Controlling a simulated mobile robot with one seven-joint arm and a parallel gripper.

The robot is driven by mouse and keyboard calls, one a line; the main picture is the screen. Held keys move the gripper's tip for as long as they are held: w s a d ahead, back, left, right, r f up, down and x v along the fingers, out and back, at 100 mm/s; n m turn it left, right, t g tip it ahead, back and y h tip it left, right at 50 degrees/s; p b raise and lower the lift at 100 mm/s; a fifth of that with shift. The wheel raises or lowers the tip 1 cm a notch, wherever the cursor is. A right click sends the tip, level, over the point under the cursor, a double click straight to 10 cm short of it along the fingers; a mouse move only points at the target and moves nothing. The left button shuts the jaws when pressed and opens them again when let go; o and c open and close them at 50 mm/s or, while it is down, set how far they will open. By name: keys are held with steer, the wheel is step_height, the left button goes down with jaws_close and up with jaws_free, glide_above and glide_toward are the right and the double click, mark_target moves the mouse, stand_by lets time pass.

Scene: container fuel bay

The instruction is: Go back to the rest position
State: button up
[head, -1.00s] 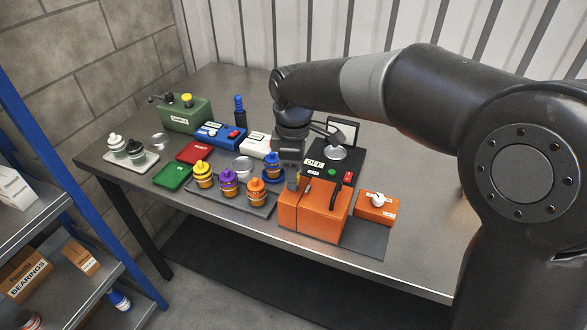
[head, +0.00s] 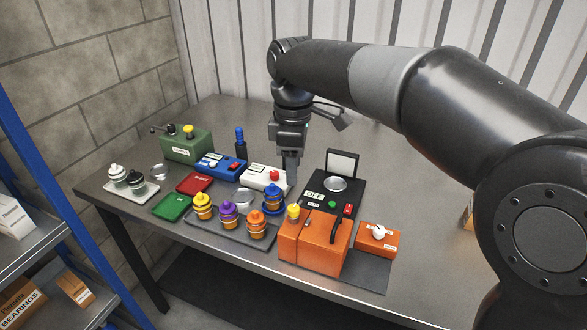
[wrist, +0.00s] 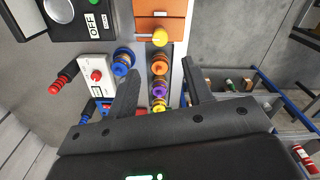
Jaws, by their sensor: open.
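My gripper (head: 291,166) is above the table (head: 373,149), over the area between the white box and the blue-capped container. In the wrist view its two fingers (wrist: 160,82) are spread apart with nothing between them touching. A blue-capped container (head: 273,197) stands just below and in front of the fingers. The orange box (head: 325,245) with a yellow knob (head: 293,212) stands to the front right of the gripper.
A black scale (head: 349,188) marked OFF is right of the gripper. A tray (head: 220,230) holds yellow, purple and orange containers. A white box (head: 257,178), a blue box (head: 221,167) and a green box (head: 186,144) stand left. A shelf rack (head: 75,220) is far left.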

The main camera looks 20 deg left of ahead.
steer(key=shift+d, duration=0.1)
steer(key=s+d+r+m+t, duration=0.15)
steer(key=d+m, duration=0.45)
steer(key=d, duration=0.6)
steer(key=s+d+f+m+t, duration=0.2)
steer(key=s+d+m, duration=0.4)
steer(key=d, duration=0.6)
steer(key=s+d+f+m+t, duration=0.2)
steer(key=s+d+f+m, duration=0.2)
steer(key=s+d+m, duration=0.3)
steer(key=d+m, duration=0.2)
steer(key=d, duration=0.3)
steer(key=shift+f, duration=0.2)
steer(key=shift+o, duration=0.2)
steer(key=shift+a, duration=0.1)
stand_by(0.6)
